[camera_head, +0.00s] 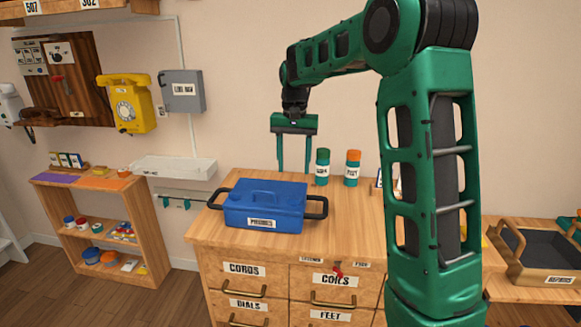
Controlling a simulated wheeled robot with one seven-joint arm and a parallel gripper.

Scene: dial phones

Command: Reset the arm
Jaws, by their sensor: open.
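My gripper (294,168) hangs from my green arm, pointing down, with its two thin green fingers apart and nothing between them. It is in the middle of the head view, above or behind the wooden cabinet's top (335,215). The blue lidded box (265,206) labelled "PHONES" stands on that cabinet, below and slightly left of the fingers. The fingertips appear near the box's back right edge; I cannot tell the exact gap. My arm hides part of the cabinet's right side.
A green-capped bottle (322,167) and an orange-capped bottle (352,168) stand right of my gripper. A yellow dial phone (126,104) and a grey box (181,91) hang on the wall. A low shelf (104,226) is at left, a dark-lined tray (540,250) at right.

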